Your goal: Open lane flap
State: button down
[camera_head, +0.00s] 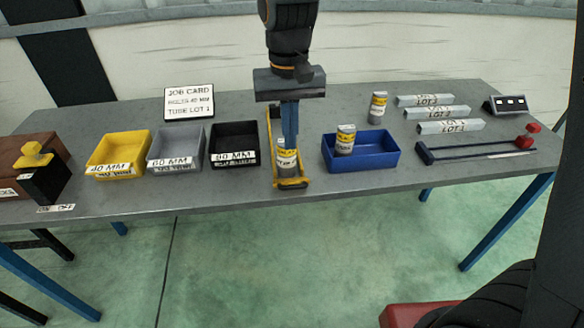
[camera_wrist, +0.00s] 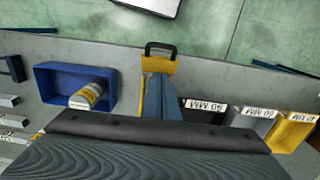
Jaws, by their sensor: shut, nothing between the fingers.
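The yellow lane (camera_head: 302,172) stands near the front edge of the grey bench, in the middle. A grey and yellow labelled can (camera_head: 288,162) stands inside it. In the wrist view, the lane's yellow end piece (camera_wrist: 157,66), which looks like the flap, carries a black loop handle (camera_wrist: 160,47). My gripper (camera_head: 289,141) points down over the lane with its blue fingers together and empty. Its fingertips are at or just above the can; I cannot tell whether they touch. In the wrist view my gripper (camera_wrist: 156,80) hides the can and most of the lane.
Yellow (camera_head: 118,155), grey (camera_head: 175,150) and black (camera_head: 234,145) bins stand left of the lane. A blue tray (camera_head: 372,160) with a can (camera_head: 345,139) stands close on the right. A job card (camera_head: 189,102) stands behind.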

aim_at(293, 187)
jog(key=f, duration=0.3)
jog(key=f+p, duration=0.1)
jog(key=f, duration=0.1)
jog(key=shift+s, duration=0.3)
jog(key=shift+s+d+f+p, duration=0.2)
jog(key=shift+s+f+p, duration=0.25)
jog(key=shift+s+f, duration=0.75)
jog(key=shift+s+d+f+p, duration=0.1)
jog(key=shift+s+f+p, duration=0.1)
jog(key=shift+s+p, duration=0.4)
jog(key=shift+s+f, duration=0.15)
jog(key=shift+f, duration=0.1)
